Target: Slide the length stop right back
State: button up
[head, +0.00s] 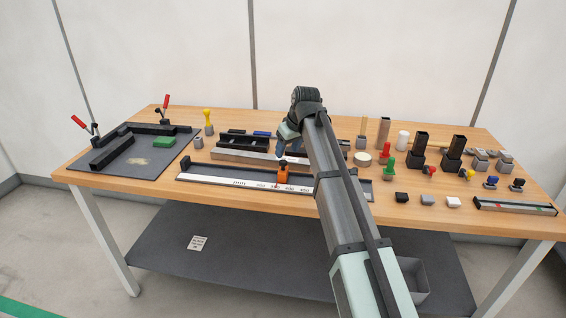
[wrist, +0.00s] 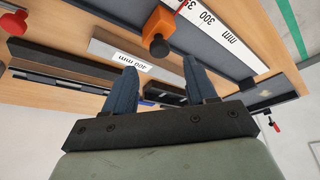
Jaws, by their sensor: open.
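The length stop is an orange block (head: 283,174) with a dark knob on top, standing on a long dark rail with a white printed scale (head: 240,182).
A grey bar (head: 235,156) and black trays (head: 243,139) lie behind the rail. A dark board with black fences (head: 112,152) and red-handled clamps is at left. Several knobs, blocks and black holders (head: 420,145) crowd the right side. My arm covers the rail's right part.

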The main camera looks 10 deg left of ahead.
aim_at(283, 161)
jog(key=x, duration=0.7)
jog(key=shift+f, duration=0.2)
grip_shut()
dwell(0.4)
